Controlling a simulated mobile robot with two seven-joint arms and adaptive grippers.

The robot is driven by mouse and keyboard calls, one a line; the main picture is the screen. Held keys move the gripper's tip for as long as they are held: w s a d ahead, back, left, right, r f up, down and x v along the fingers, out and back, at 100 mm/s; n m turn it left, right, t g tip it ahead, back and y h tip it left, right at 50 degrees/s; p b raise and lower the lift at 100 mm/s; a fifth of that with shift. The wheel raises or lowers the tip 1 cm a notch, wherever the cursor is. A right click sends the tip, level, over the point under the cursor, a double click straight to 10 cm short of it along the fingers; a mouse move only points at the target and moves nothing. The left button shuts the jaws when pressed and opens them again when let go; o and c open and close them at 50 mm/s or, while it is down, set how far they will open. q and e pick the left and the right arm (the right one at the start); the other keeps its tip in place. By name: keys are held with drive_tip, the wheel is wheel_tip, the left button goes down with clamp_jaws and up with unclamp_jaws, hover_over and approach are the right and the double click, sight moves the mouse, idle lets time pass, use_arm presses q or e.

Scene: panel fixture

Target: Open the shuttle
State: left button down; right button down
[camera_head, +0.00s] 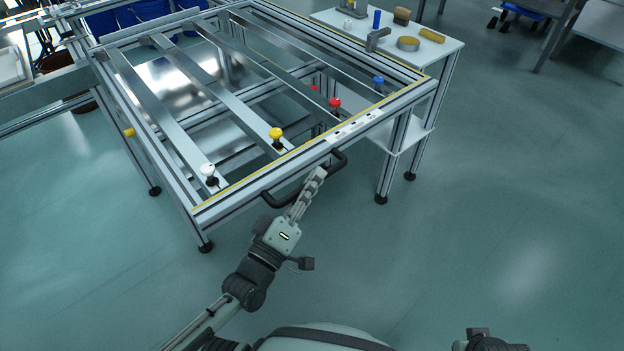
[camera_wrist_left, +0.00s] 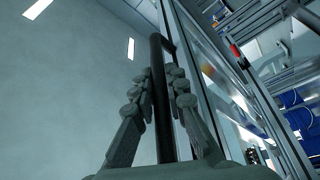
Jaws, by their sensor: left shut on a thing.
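The panel fixture (camera_head: 236,195) is a large aluminium frame on legs with several metal crossbars. I cannot tell which part of it is the shuttle. A black bar handle (camera_head: 341,160) is fixed to its front rail. My left gripper (camera_head: 317,176) is shut around this handle, near its right half. In the left wrist view the black handle (camera_wrist_left: 160,105) runs between the two jointed fingers (camera_wrist_left: 161,78), with the frame's rail close on the right. My right gripper is not visible; only a dark part of my right side shows at the bottom right edge.
White (camera_head: 209,170), yellow (camera_head: 276,134), red (camera_head: 335,103) and blue (camera_head: 378,81) knobs sit on the crossbars. A small side table (camera_head: 449,47) with tools and blocks stands behind the fixture's right side. The floor in front and right is clear.

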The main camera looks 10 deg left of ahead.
use_arm(q)
drive_tip(key=c, duration=1.5)
unclamp_jaws()
drive_tip(key=shift+c, duration=0.2)
drive_tip(key=v, duration=0.7)
drive_tip(key=shift+s, duration=0.2)
drive_tip(key=shift+f, duration=0.15)
